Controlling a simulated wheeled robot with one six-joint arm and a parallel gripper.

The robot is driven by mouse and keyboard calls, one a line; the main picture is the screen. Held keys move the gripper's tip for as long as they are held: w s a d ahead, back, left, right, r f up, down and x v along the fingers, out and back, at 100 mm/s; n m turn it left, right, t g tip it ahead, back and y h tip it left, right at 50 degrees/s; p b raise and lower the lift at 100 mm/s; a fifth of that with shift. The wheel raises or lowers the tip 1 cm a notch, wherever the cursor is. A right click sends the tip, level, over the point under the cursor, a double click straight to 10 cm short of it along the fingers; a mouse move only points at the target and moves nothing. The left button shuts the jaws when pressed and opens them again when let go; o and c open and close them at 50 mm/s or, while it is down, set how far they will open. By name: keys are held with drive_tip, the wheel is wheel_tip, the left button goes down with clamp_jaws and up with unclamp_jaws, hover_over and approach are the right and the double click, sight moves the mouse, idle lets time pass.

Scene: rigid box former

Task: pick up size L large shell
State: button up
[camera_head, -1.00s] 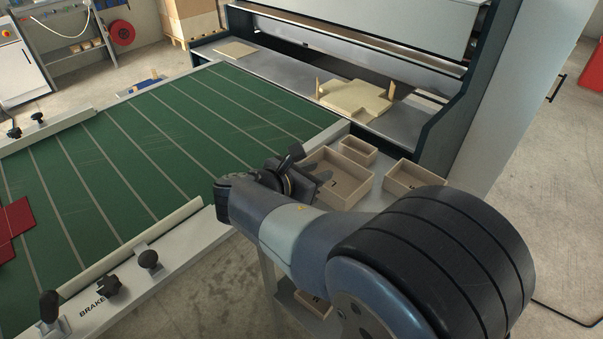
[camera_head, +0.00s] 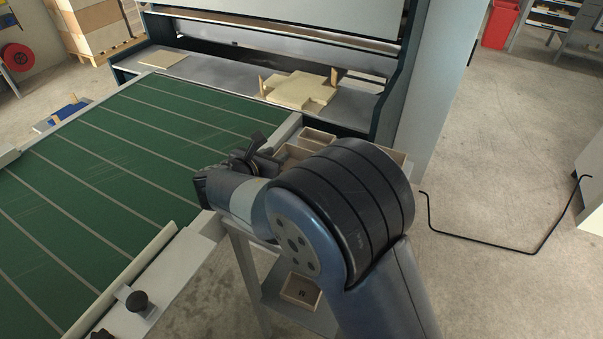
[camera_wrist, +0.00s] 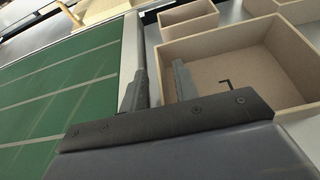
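The large shell (camera_wrist: 235,47) is an open tan box with a dark mark like an L on its floor. It fills the right of the wrist view; in the head view its rim (camera_head: 290,152) shows behind my arm, mostly hidden. My gripper (camera_wrist: 158,65) is open, with a gap between its two fingers. In the wrist view the left finger appears outside the shell and the right finger overlaps its inside, with the shell's near-left wall between them. I cannot tell whether they touch it. In the head view my gripper (camera_head: 257,150) is partly hidden by the arm.
Smaller tan boxes stand beside the shell, one behind it (camera_head: 318,137) and one to the right (camera_head: 398,158). A box marked M (camera_head: 301,291) sits on a lower shelf. The green striped table (camera_head: 130,150) lies left. A cream board piece (camera_head: 300,92) rests on the machine ledge.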

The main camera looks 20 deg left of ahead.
drive_tip(key=shift+w+f, duration=0.1)
drive_tip(key=shift+w, duration=0.1)
drive_tip(key=shift+c, duration=0.3)
clamp_jaws()
